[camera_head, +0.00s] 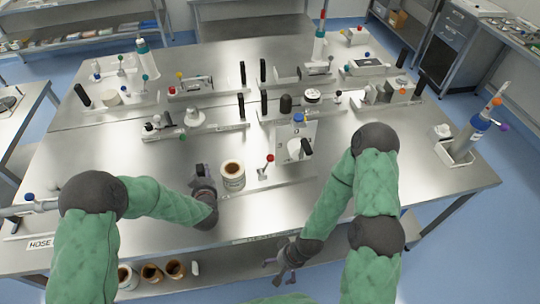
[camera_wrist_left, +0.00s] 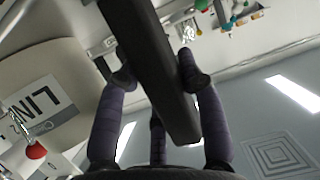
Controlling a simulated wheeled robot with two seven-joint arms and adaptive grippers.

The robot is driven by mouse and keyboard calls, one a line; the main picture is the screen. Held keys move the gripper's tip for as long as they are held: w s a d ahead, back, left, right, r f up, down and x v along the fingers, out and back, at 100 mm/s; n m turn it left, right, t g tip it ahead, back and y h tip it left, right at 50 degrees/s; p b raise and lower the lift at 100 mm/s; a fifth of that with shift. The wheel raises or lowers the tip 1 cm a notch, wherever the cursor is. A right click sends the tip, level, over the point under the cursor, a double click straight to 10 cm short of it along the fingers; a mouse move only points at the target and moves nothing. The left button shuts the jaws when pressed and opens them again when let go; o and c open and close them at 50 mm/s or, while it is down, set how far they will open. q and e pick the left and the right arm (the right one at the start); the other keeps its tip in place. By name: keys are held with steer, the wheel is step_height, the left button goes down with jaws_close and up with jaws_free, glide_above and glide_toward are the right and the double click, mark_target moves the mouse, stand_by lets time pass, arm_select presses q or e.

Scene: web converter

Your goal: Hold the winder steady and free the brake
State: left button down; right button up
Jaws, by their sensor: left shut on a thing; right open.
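My left gripper (camera_head: 203,180) stands just left of a white roll with a brown core (camera_head: 233,178), near the table's front. The roll (camera_wrist_left: 45,95) fills the left of that view, with a label reading "LIN", the rest cut off. A red-knobbed lever (camera_head: 270,160) stands right of the roll, and its red knob (camera_wrist_left: 36,151) shows in the wrist view. My right gripper (camera_head: 284,268) is open and empty, low beyond the table's front edge.
Behind the lever stands a metal plate with a blue knob and black handle (camera_head: 297,140). Several other fixtures with black posts fill the table's back (camera_head: 190,85). The front right of the steel table (camera_head: 440,195) is bare. Rolls (camera_head: 150,272) lie on the lower shelf.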

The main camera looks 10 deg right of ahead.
arm_select(q)
steer(key=shift+s+f+b, duration=0.1)
steer(key=shift+f+b, duration=0.15)
steer(key=shift+b, duration=0.1)
steer(key=shift+s+f, duration=0.1)
stand_by(0.3)
